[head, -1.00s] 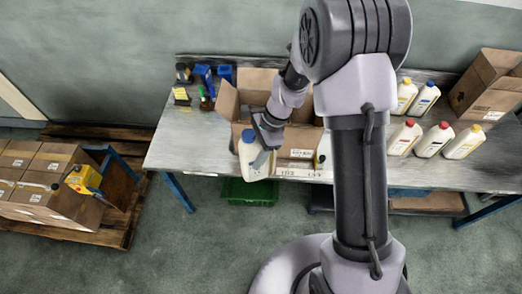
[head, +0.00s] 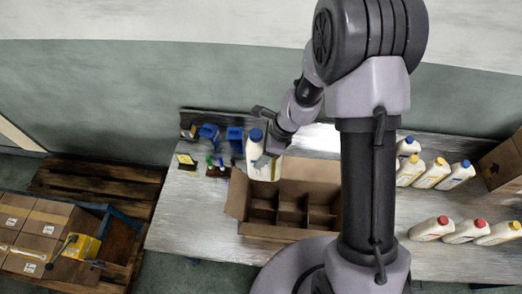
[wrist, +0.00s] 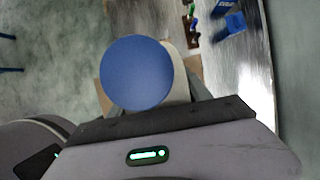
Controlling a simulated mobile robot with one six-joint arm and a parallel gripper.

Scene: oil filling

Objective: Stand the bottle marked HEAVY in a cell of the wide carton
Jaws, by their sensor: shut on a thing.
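My gripper (head: 268,160) is shut on a white bottle (head: 258,152) with a blue cap, held roughly upright. No HEAVY marking can be read on it. The bottle is at the back left of the open wide carton (head: 262,231), and its base appears above the carton's back edge. The carton's cells show between brown dividers, and those in view look empty; my arm hides its right end. In the wrist view the blue cap (wrist: 137,73) fills the middle, with a strip of the white bottle (wrist: 180,65) beside it.
Another carton (head: 505,160) is at the right edge. Blue bins (head: 209,131) and small items are at the back left. Boxes (head: 40,225) sit on a pallet at left.

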